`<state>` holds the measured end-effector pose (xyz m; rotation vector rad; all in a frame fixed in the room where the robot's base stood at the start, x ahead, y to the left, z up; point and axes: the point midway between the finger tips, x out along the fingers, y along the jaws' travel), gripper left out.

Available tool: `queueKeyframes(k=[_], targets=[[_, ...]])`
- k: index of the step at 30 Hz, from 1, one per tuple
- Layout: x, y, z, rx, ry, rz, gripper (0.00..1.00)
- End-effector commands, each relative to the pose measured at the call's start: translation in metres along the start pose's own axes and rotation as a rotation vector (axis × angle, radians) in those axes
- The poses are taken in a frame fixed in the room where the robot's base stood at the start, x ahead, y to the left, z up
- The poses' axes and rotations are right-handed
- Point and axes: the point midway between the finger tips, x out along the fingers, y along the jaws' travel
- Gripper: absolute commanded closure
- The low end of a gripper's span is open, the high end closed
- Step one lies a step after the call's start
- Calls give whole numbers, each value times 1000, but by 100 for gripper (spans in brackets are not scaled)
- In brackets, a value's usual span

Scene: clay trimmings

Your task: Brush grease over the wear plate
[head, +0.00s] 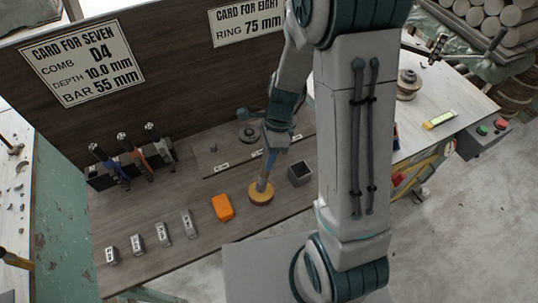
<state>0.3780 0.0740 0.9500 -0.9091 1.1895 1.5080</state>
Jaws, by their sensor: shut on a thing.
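My gripper (271,146) points down over the middle of the bench and is shut on a slim tool, seemingly a brush (263,182), with a blue part near the jaws and a pale lower end. The tool stands nearly upright, slightly tilted. Its lower end is at a round yellow-tan piece (261,196) on the bench; I cannot tell whether it touches. A flat grey plate (210,160) with small labels and a dark round knob lies behind. I cannot tell for certain which piece is the wear plate. My arm hides part of the bench's right side.
An orange block (222,207) lies left of the round piece, and a dark square cup (300,173) stands to its right. Several small labelled metal blocks (163,234) line the front left. A rack (100,180) with three upright tools stands at the back left, below the signboard (170,70).

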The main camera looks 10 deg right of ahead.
Motion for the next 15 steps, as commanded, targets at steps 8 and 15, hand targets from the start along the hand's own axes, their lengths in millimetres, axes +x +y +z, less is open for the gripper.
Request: queueKeyframes(k=[8, 15], targets=[[2, 0, 0, 0, 0, 0, 97], [4, -1, -1, 0, 0, 0, 97]])
